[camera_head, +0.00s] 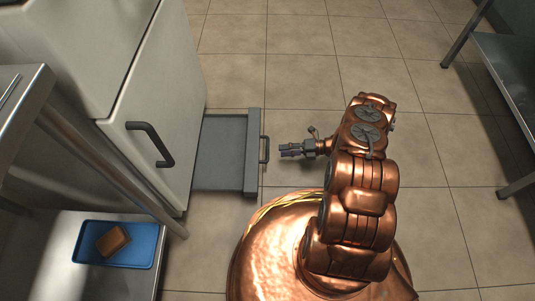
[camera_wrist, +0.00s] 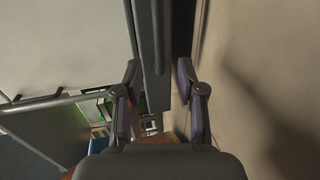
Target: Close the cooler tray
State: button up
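The grey cooler tray (camera_head: 222,152) is pulled out from the bottom of the pale cooler. Its front panel (camera_head: 252,165) faces right and bears a dark handle (camera_head: 265,149). My gripper (camera_head: 283,150) is just right of the handle, level with it, with a small gap between them. In the wrist view my gripper (camera_wrist: 158,68) has its two fingers apart, with nothing held. A dark upright bar, seemingly the tray's front (camera_wrist: 150,45), shows between and beyond the fingers.
The cooler door (camera_head: 165,100) with its dark handle stands above the tray and looks shut. A blue tray (camera_head: 85,255) with a brown block (camera_head: 112,240) sits on a low shelf at bottom left. A metal table (camera_head: 510,75) stands at right. Tiled floor behind is clear.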

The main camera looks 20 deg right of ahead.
aim_at(268, 151)
jog(key=b+x, duration=0.2)
jog(key=x, duration=0.5)
jog(key=shift+a+b, duration=0.3)
jog(key=shift+a, duration=0.05)
jog(key=shift+w, duration=0.1)
grip_shut()
